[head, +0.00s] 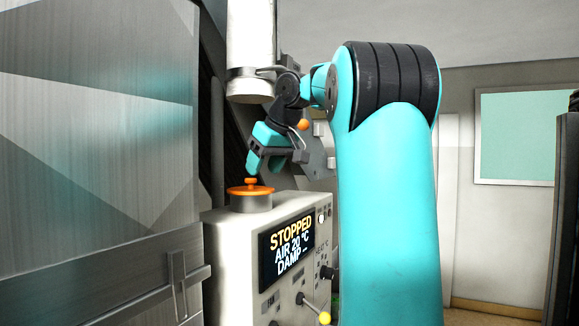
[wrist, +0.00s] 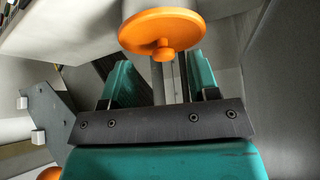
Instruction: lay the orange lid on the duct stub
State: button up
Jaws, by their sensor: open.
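The orange lid (head: 240,190) lies flat, knob up, on the duct stub (head: 250,203), a short grey cylinder on top of the control cabinet. The lid also shows in the wrist view (wrist: 160,28), its round knob facing my gripper. My gripper (head: 256,163) is open and empty just above the knob. In the wrist view its two teal fingers (wrist: 160,68) stand apart, with the lid beyond their tips. I see no contact between fingers and lid. Most of the stub's rim is hidden under the lid.
The pale cabinet (head: 225,250) carries a display reading STOPPED (head: 289,249) and levers, one with a yellow knob (head: 324,317). A white vertical pipe (head: 250,45) hangs above the stub. A large metal panel (head: 95,130) stands close on the left.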

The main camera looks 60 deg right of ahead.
jog(key=s+a, duration=0.2)
jog(key=s, duration=0.7)
jog(key=shift+s+a, duration=0.15)
jog(key=shift+s, duration=0.05)
jog(key=shift+f, duration=0.1)
